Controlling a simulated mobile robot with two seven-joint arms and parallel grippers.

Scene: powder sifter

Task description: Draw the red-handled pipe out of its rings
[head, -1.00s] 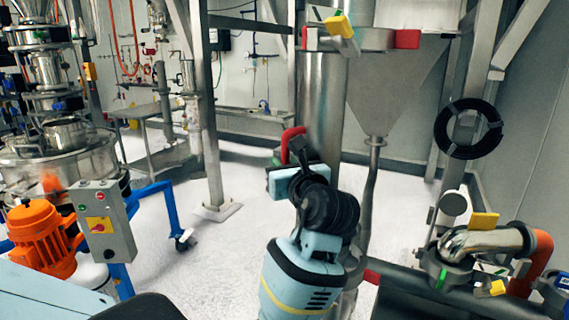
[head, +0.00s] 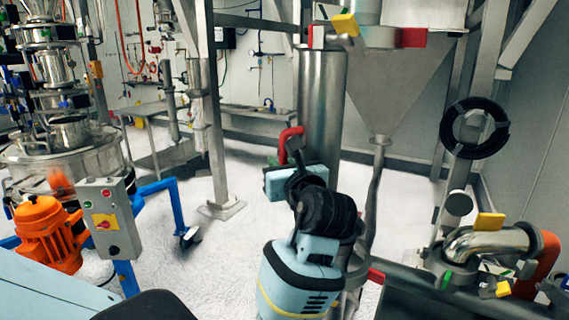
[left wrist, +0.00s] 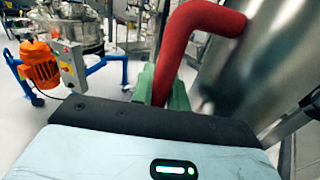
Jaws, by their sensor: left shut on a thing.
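My left gripper (head: 284,161) is shut on the handle's lower part. In the left wrist view the green fingertips (left wrist: 160,88) flank the red handle (left wrist: 190,40), beside the shiny pipe (left wrist: 255,60). The lower ring (head: 352,282), with a red tab, is partly hidden by my arm. My right gripper is not in view.
A steel frame post (head: 207,110) stands left of the pipe. An orange motor (head: 46,232) and a control box (head: 108,218) are at the left. A bent steel pipe (head: 488,241) sits at right. White floor (head: 250,210) is clear left of my arm.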

